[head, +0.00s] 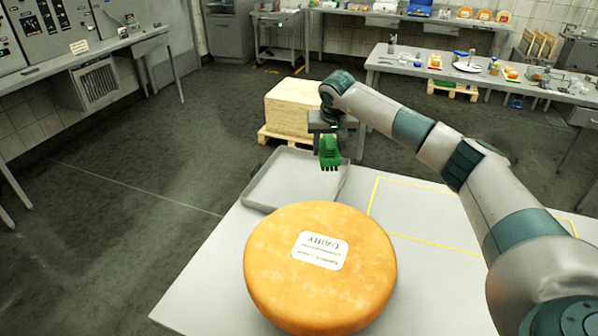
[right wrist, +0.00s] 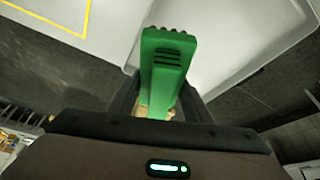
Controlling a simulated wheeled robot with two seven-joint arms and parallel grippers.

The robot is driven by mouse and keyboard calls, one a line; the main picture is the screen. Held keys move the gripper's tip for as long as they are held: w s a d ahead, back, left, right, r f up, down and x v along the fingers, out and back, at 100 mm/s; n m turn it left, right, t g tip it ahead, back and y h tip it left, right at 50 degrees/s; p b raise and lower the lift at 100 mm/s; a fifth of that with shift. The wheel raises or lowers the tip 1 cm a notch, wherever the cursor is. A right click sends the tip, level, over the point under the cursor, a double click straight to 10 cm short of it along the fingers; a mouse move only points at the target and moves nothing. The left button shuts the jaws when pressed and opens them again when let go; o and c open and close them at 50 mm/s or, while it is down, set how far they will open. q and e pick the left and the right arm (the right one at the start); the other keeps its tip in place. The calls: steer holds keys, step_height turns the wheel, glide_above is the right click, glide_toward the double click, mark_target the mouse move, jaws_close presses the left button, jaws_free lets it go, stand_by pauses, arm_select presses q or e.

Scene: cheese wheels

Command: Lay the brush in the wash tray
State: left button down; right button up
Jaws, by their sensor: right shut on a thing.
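The green brush (head: 330,152) hangs from my right gripper (head: 334,128), which is shut on it. In the head view the brush appears over the right part of the wash tray. The brush also fills the middle of the right wrist view (right wrist: 163,70), with the gripper jaws on both sides of it. The shallow grey wash tray (head: 262,192) lies at the far edge of the table, behind the cheese wheel. It also shows in the right wrist view (right wrist: 235,45). I cannot tell how high the brush is above it. My left gripper is out of view.
A large orange cheese wheel (head: 290,275) with a white label stands on the table (head: 205,285), in front of the tray. A yellow-outlined area (head: 425,215) on the right is bare. A pale block (head: 292,108) on a pallet stands on the floor beyond.

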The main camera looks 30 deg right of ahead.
steer(key=w+a+f+p, duration=0.1)
steer(key=a, duration=0.1)
steer(key=w+a+f+p, duration=0.1)
steer(key=a+f, duration=0.1)
steer(key=a, duration=0.1)
steer(key=w+a+f+p, duration=0.1)
steer(key=w+a+f, duration=0.1)
steer(key=shift+a, duration=0.35)
step_height(320, 180, down, 3)
steer(key=shift+f+p, duration=0.2)
steer(key=shift+p, duration=0.9)
steer(key=shift+f, duration=0.35)
